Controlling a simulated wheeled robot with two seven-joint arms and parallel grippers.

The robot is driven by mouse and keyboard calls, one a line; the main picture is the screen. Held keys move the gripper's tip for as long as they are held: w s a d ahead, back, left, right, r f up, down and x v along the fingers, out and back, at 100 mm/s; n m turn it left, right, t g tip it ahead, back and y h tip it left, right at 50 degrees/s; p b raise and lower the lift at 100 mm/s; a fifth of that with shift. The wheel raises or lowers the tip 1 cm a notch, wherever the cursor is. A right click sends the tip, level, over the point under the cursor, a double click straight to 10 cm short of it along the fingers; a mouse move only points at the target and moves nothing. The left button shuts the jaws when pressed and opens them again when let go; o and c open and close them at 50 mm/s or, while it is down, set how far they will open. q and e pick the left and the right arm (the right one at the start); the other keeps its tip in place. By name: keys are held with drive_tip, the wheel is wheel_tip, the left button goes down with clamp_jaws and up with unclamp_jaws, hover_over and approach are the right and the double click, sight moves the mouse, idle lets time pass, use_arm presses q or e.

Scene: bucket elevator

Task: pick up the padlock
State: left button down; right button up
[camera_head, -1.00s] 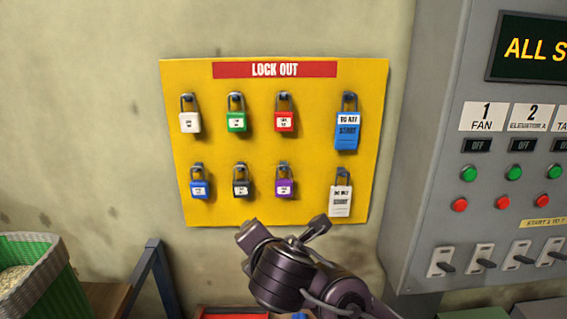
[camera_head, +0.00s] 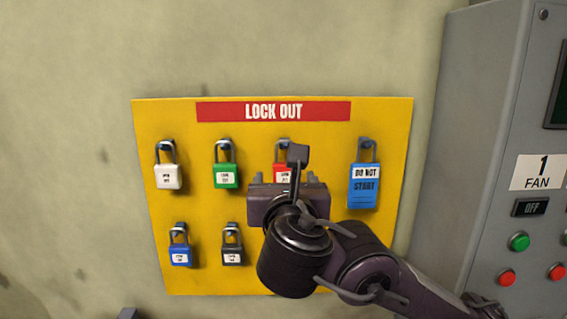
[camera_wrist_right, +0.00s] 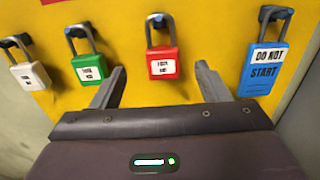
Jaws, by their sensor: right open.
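Several padlocks hang on hooks on the yellow lock-out board (camera_head: 335,240). The red padlock (camera_head: 281,174) is partly hidden behind my right gripper (camera_head: 295,165) in the head view. In the right wrist view the red padlock (camera_wrist_right: 162,64) hangs between the two fingers of my right gripper (camera_wrist_right: 160,82), a little beyond the tips. The gripper is open and empty. To the left hang the green padlock (camera_head: 226,176) and the white padlock (camera_head: 168,177). Below are a blue padlock (camera_head: 180,255) and a black padlock (camera_head: 232,256). My left gripper does not show.
A blue DO NOT START tag (camera_head: 363,186) hangs right of the red padlock, near the right finger in the wrist view. A grey control cabinet (camera_head: 475,130) with buttons stands at the right. Bare wall lies left of the board.

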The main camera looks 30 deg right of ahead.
sight(286, 172)
drive_tip(key=shift+x, duration=0.85)
drive_tip(key=shift+w+d+r, duration=0.2)
drive_tip(key=shift+w+d, duration=0.4)
drive_tip(key=shift+w, duration=0.15)
drive_tip(key=x, duration=0.3)
drive_tip(key=shift+w+d+f, duration=0.2)
drive_tip(key=shift+w+d, duration=0.05)
drive_tip(key=shift+w, duration=0.1)
drive_tip(key=shift+w+d, duration=0.15)
drive_tip(key=shift+w, duration=0.05)
drive_tip(key=shift+s, duration=0.1)
drive_tip(key=c, duration=0.4)
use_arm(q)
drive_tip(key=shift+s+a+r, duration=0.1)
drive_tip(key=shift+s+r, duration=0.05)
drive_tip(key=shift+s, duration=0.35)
use_arm(e)
drive_tip(key=c, duration=0.7)
